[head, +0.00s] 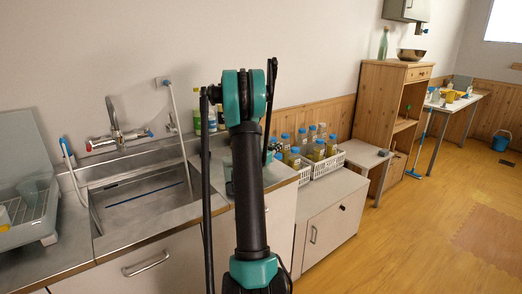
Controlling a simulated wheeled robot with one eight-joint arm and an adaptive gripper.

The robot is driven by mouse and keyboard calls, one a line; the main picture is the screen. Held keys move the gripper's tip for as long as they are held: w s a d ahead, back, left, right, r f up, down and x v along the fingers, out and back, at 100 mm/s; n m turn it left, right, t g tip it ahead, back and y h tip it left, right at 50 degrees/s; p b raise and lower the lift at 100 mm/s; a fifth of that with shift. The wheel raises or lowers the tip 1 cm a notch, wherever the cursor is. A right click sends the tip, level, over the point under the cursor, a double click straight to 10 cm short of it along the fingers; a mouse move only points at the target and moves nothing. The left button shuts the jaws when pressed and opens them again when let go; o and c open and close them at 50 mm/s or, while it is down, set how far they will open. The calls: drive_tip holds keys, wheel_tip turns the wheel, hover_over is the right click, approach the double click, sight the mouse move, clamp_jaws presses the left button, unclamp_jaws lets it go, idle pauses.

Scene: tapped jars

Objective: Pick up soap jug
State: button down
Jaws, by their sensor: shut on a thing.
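My arm rises through the middle of the head view, bends at a teal joint near the top and hides much of the counter behind it. My gripper does not show clearly; it seems hidden behind my own arm. Some bottles (212,121), partly covered by my arm, stand on the counter against the wall, right of the tap. They have pale, yellowish and green parts. I cannot tell whether one of them is the soap jug, and no other jug can be made out.
A steel sink (140,198) with a tap (116,131) lies left. A dish rack (28,208) stands at far left. White crates (328,165) of blue-capped jars sit right of my arm. A wooden cabinet (381,105) stands beyond. The floor (440,215) at right is clear.

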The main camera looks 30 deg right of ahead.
drive_tip(key=shift+r, duration=0.1)
wheel_tip(320, 180, up, 20)
idle(0.6)
idle(0.8)
